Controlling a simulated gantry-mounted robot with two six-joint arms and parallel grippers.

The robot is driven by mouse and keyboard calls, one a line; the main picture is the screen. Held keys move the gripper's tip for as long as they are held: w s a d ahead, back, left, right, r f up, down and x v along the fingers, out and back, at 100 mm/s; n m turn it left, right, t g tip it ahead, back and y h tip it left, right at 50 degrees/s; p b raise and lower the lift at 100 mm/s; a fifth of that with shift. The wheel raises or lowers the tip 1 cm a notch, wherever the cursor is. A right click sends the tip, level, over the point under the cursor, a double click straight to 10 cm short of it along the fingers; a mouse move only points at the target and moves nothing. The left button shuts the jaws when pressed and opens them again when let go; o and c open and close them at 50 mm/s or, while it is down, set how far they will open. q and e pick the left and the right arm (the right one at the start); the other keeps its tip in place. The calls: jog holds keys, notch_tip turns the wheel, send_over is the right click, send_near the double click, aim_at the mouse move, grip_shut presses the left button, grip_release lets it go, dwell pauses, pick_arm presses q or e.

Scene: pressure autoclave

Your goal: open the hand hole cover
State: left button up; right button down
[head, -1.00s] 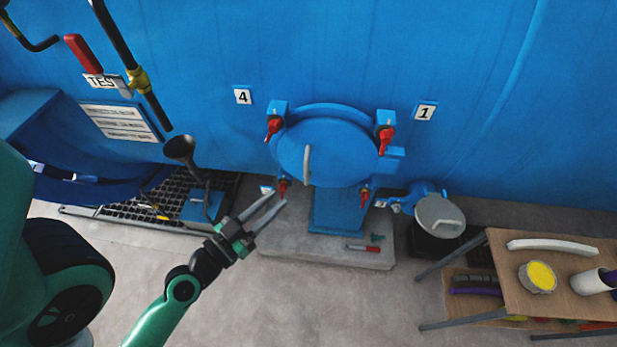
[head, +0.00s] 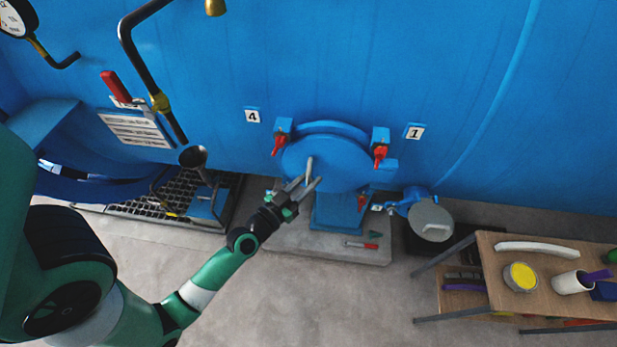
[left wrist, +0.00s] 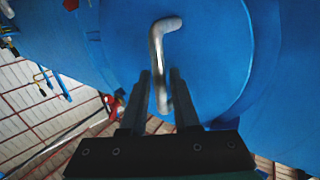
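The round blue hand hole cover (head: 335,160) sits on its blue mount on the tank wall. A grey bar handle (head: 309,168) stands on the left part of its face; it also shows in the left wrist view (left wrist: 157,50). My left gripper (head: 308,182) is open at the handle's lower part. In the left wrist view its two fingers (left wrist: 161,72) lie on either side of the handle, with gaps showing. Red-handled clamps show at the cover's upper left (head: 282,143), upper right (head: 380,155) and lower right (head: 362,202). The lower-left clamp is not clearly visible. My right gripper is out of view.
A red-handled tool (head: 362,245) lies on the concrete plinth. A grey lidded pot (head: 432,222) and a wooden table (head: 510,245) stand to the right. A black funnel (head: 193,157) is at left.

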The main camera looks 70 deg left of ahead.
pick_arm(q)
grip_shut()
dwell(1.4)
